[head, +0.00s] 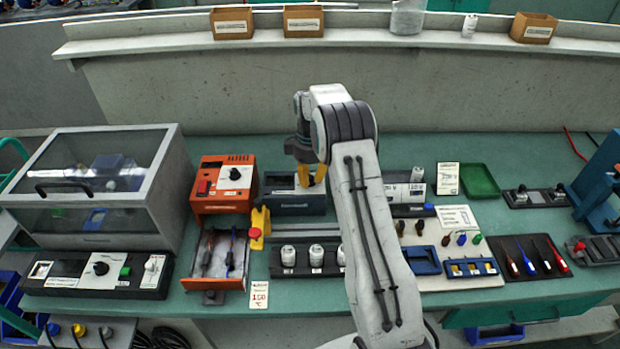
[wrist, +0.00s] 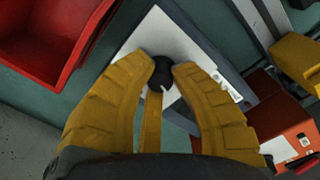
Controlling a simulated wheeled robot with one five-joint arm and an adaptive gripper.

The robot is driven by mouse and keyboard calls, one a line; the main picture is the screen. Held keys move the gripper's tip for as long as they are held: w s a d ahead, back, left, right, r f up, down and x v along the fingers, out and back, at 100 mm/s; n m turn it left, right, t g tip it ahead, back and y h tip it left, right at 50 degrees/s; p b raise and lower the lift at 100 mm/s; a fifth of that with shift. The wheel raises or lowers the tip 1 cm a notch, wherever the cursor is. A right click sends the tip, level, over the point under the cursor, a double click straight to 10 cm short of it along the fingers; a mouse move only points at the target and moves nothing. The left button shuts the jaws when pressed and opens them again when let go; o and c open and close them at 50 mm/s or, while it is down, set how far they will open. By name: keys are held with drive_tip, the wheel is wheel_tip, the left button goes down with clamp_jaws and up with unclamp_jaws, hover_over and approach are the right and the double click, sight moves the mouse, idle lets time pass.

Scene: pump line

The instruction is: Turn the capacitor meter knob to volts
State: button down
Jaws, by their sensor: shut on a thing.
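The capacitor meter (head: 295,207) is a dark blue-grey box with a pale face, on the green bench left of my arm. In the wrist view, its white face (wrist: 142,38) carries a round black knob (wrist: 160,70) with a pale pointer mark toward the bottom of the picture. My gripper (head: 312,178) reaches down over the meter. In the wrist view, the yellow fingers of my gripper (wrist: 164,72) are shut on the knob, one on each side. My gripper hides the knob in the head view. Scale markings around the knob cannot be read.
An orange unit (head: 238,158) with an open drawer (head: 213,284) stands left of the meter. A yellow device (head: 257,228) sits between them. Small white containers (head: 288,254) stand in front of the meter. A red bin (wrist: 40,70) lies near my gripper in the wrist view.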

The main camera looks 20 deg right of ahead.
sight(309, 177)
drive_tip(key=m, duration=0.4)
drive_tip(key=shift+f+m, duration=0.1)
drive_tip(key=shift+m, duration=0.6)
drive_tip(key=c, duration=1)
unclamp_jaws()
drive_tip(key=shift+c, duration=0.2)
wheel_tip(309, 177, up, 12)
